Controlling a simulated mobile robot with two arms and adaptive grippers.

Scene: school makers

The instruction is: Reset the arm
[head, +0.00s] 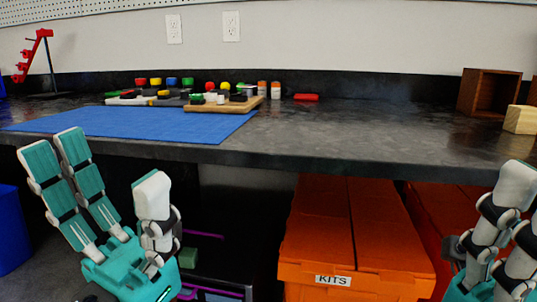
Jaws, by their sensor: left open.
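My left gripper (117,192) is at the lower left, in front of the dark counter's front edge and below its top. Its teal-and-white fingers point up and are spread apart, with nothing between them. My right gripper (503,225) is at the lower right, cut off by the picture's edge. Its white and grey fingers point up in front of the counter, and its opening cannot be made out. Neither gripper touches anything that I can see.
The dark counter (330,135) bears a blue mat (130,123), a wooden board (205,107) with small parts, a red item (306,97), a wooden box (487,92) and a red stand (38,55). Below are an orange KITS crate (355,255) and a blue bin (12,230).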

